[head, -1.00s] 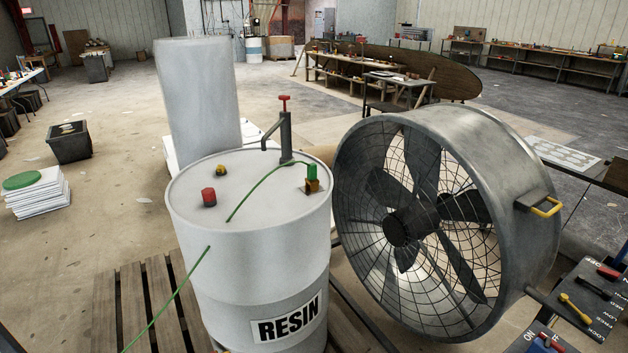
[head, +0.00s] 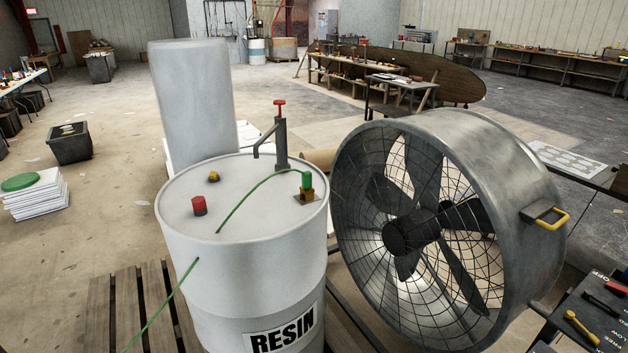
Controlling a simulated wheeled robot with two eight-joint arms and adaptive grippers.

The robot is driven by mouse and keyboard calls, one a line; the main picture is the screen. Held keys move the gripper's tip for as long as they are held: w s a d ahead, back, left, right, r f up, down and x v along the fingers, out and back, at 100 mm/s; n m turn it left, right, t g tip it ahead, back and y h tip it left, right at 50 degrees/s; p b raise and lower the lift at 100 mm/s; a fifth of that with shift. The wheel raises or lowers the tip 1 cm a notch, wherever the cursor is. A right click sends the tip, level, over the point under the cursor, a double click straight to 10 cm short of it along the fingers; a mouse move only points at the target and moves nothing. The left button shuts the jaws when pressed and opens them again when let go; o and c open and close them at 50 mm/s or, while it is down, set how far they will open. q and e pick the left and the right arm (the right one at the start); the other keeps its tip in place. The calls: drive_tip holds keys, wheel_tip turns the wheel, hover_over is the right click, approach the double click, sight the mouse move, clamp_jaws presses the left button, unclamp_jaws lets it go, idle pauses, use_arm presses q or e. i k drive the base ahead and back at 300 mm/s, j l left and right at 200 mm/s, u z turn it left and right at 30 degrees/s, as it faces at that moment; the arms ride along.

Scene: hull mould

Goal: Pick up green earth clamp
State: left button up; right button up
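The green earth clamp (head: 307,181) stands upright on a brass-coloured block on the right side of the lid of the white resin drum (head: 240,280). A green cable (head: 245,196) runs from it across the lid. A green cable also shows lower down, from the drum's left side towards the floor. Neither of my grippers is in the head view.
A hand pump (head: 281,140), a red cap (head: 199,205) and a small yellow fitting (head: 213,176) also stand on the lid. A large caged fan (head: 520,165) is close on the right. A wooden pallet (head: 128,305) lies at the drum's left.

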sight(307, 188)
drive_tip(key=i+l+u, duration=0.15)
drive_tip(key=u, duration=0.2)
drive_tip(key=i+l+u, duration=0.1)
drive_tip(key=u, duration=0.25)
drive_tip(key=i+l+u, duration=0.1)
drive_tip(key=l+u, duration=0.15)
drive_tip(key=u, duration=0.15)
